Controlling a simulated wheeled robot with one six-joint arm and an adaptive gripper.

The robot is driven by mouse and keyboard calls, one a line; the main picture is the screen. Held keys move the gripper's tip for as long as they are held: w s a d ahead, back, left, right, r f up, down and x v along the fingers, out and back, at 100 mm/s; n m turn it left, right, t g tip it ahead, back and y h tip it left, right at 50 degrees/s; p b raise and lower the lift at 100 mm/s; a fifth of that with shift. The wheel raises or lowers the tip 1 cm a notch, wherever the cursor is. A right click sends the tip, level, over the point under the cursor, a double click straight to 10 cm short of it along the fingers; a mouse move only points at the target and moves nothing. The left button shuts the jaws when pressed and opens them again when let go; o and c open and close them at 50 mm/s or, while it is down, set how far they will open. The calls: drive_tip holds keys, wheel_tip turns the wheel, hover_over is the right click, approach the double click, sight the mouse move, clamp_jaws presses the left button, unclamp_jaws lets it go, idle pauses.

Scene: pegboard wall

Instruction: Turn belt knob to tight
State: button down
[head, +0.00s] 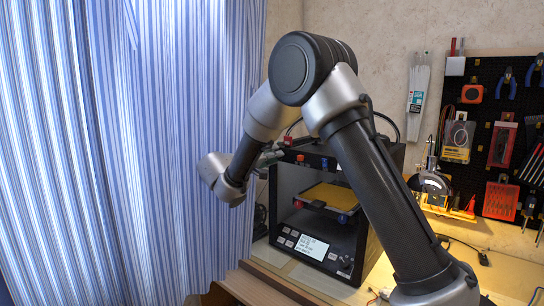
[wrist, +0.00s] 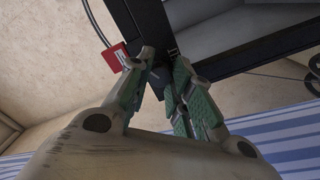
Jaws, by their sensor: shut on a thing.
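The 3D printer (head: 329,232) is a black box with a yellow bed (head: 328,194) inside and a lit screen low on its front. My gripper (head: 272,156) is at the upper left of the printer front, partly hidden behind my own arm. In the wrist view, my gripper (wrist: 164,70) has its green-padded fingers closed around a small dark part at the corner of the printer's black frame (wrist: 141,20). This part appears to be the belt knob. It is mostly hidden by the fingers, and I cannot read its setting.
A red tag or block (wrist: 114,58) sits just beside the left finger. A blue striped curtain (head: 130,150) hangs close on the left. A pegboard with tools (head: 490,130) is on the right wall. A lit lamp (head: 431,180) stands on the bench right of the printer.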

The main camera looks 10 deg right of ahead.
drive_tip(key=c, duration=1.3)
unclamp_jaws()
drive_tip(key=shift+f, duration=0.1)
drive_tip(key=shift+o, duration=0.2)
drive_tip(key=v, duration=1.2)
